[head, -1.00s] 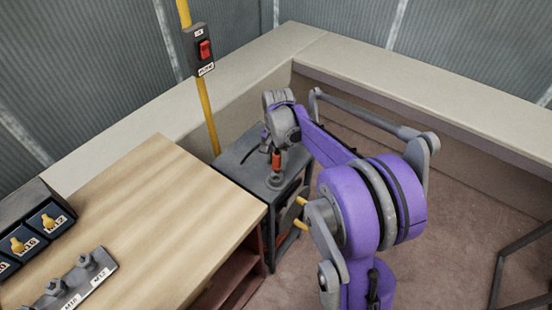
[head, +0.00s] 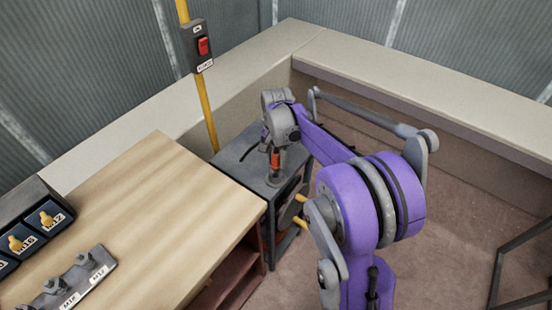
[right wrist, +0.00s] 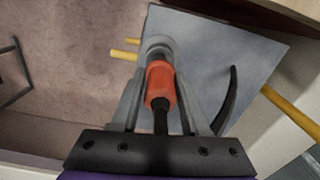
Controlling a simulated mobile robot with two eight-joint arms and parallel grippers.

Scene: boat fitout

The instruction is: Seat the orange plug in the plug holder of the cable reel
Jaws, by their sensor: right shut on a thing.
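The orange plug (head: 275,161) is upright, with its lower end down at the grey round plug holder (head: 273,181) on top of the dark cable reel (head: 236,166). My right gripper (head: 270,149) is shut on the plug from above. In the right wrist view the plug (right wrist: 160,86) lies between the fingers, its black cable running back toward the palm. Its far end meets the grey ring of the holder (right wrist: 157,46). How deep it sits in the holder cannot be seen. My left gripper is not in view.
A wooden bench (head: 130,205) stands left of the reel, with labelled dark boxes (head: 35,230) and a grey bolt strip (head: 75,283). A yellow pole (head: 207,112) with a red switch (head: 203,46) rises behind. Yellow pegs (right wrist: 122,55) stick out from the reel's side.

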